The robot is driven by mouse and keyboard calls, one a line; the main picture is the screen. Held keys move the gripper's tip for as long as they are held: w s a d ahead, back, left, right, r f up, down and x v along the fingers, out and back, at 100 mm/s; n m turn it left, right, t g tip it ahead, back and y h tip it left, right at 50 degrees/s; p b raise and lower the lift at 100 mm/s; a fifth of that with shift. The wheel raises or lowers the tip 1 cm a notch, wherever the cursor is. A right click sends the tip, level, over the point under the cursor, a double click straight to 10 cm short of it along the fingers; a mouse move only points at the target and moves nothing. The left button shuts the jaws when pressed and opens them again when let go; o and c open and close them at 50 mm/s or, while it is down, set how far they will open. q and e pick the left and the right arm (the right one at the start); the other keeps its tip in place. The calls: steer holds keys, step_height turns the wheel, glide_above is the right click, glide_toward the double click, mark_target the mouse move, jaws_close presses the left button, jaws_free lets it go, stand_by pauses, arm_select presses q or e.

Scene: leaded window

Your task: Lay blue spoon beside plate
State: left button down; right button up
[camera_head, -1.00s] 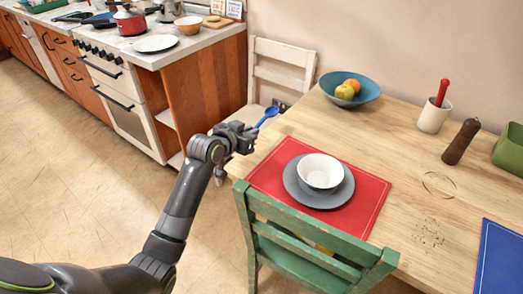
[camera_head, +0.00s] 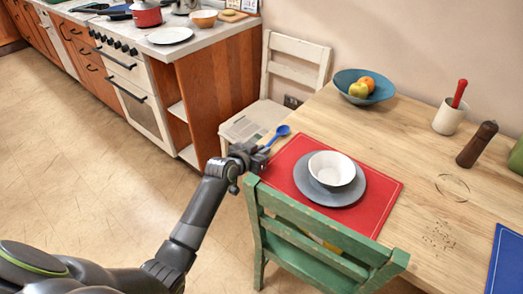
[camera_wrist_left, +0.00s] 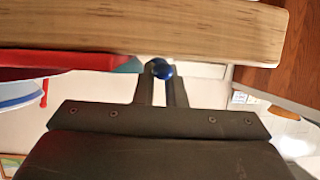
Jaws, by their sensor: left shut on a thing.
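The blue spoon (camera_head: 282,131) is held by my left gripper (camera_head: 261,156), its bowl pointing up and right in the head view. In the left wrist view the spoon (camera_wrist_left: 161,69) shows as a blue end between the two fingers (camera_wrist_left: 159,88). My left gripper is shut on it at the table's left edge, beside the red placemat. The grey plate (camera_head: 319,194) lies on the red placemat (camera_head: 379,207), with a white bowl (camera_head: 333,167) on it. I cannot tell whether the spoon touches the table (camera_head: 408,150). My right gripper is not in view.
A green chair (camera_head: 316,232) stands close at the table's near side, and a cream chair (camera_head: 293,66) beyond the arm. A blue fruit bowl (camera_head: 378,97), a utensil cup (camera_head: 448,118) and a pepper mill (camera_head: 476,145) stand farther back.

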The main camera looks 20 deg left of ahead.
arm_select(q)
steer(key=shift+f, duration=0.1)
steer(key=shift+f, duration=0.15)
steer(key=c, duration=1.5)
jaws_free()
steer(key=shift+b, duration=0.4)
steer(key=r+p+v, duration=0.1)
steer(key=v, duration=1.6)
steer(key=shift+d, duration=0.2)
steer(key=shift+s, duration=0.1)
